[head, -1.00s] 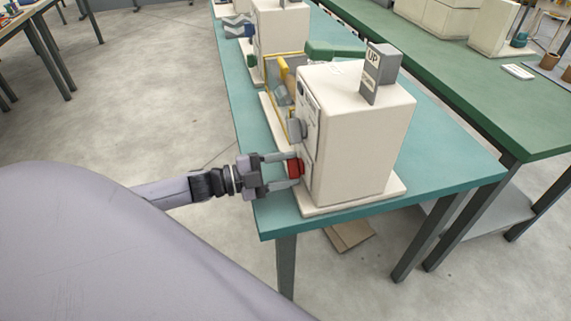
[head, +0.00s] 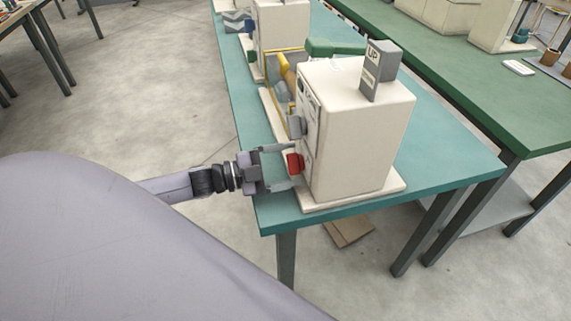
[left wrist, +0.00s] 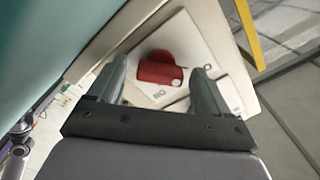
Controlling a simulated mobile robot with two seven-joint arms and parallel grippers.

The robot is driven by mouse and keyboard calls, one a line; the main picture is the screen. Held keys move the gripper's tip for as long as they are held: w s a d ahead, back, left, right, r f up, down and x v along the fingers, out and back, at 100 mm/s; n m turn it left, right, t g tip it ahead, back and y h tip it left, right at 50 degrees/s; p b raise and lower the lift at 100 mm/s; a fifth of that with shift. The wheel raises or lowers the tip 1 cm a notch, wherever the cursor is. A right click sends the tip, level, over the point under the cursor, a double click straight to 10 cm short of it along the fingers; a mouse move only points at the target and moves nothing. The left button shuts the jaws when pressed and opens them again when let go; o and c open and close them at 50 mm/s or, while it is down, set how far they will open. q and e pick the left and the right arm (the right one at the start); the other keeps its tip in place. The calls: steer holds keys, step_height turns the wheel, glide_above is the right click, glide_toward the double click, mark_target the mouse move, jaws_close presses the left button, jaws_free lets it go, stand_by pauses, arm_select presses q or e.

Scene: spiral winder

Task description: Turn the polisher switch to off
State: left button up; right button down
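The polisher is a cream box-shaped machine (head: 355,135) on the near end of the teal bench. Its switch appears to be the red knob (head: 295,163) low on its left-facing side. In the left wrist view the red knob (left wrist: 160,70) sits on a pale panel with small dark lettering, which I cannot read surely. My left gripper (head: 284,168) is open, its fingers spread on either side of the knob with gaps visible. In the left wrist view the open fingers (left wrist: 160,88) straddle the knob's near side. My right gripper is not in view.
A grey knob (head: 296,126) sits above the red one. A grey sign block marked UP (head: 379,70) stands on top. More machines stand farther along the teal bench (head: 440,175). A green bench (head: 470,100) is to the right. Floor left of the bench is clear.

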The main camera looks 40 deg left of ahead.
arm_select(q)
steer(key=shift+v, duration=3.6)
